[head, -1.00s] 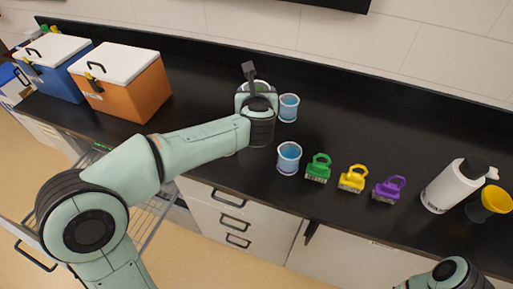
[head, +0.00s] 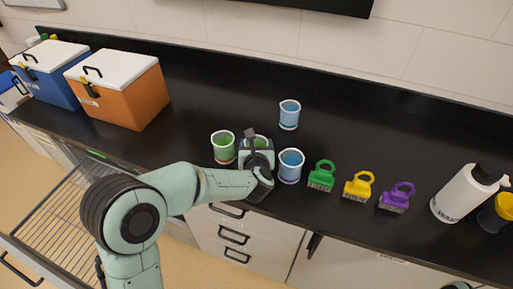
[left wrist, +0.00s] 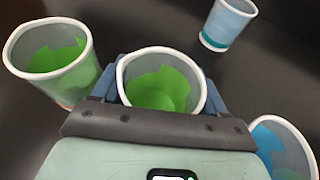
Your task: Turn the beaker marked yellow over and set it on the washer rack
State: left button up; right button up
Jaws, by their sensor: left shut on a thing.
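My left gripper (head: 256,152) is shut on a beaker with green liquid (left wrist: 160,82). Its blue fingers sit on both sides of the beaker, which is upright on or just above the counter. A second green-liquid beaker (head: 223,148) stands to its left, with an orange band low on its side in the left wrist view (left wrist: 55,60). Two blue-liquid beakers stand to the right (head: 290,166) and behind (head: 289,114). I cannot make out a yellow mark on any beaker. The wire washer rack (head: 62,212) is pulled out at the lower left, empty. My right gripper is out of view.
Green (head: 321,176), yellow (head: 358,186) and purple (head: 397,197) brushes lie right of the beakers. A white bottle (head: 462,195) and a yellow-topped container (head: 503,208) stand at far right. Orange (head: 120,92) and blue (head: 50,75) coolers stand at left.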

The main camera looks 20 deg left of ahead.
pick_arm(q)
jog(key=shift+f, duration=0.15)
jog(key=shift+f, duration=0.1)
jog(key=o, duration=1.1)
jog(key=b+v, duration=0.1)
jog(key=v, duration=1.2)
jog(key=shift+d, duration=0.35)
jog(key=shift+s+f, duration=0.1)
jog(key=shift+s, duration=0.05)
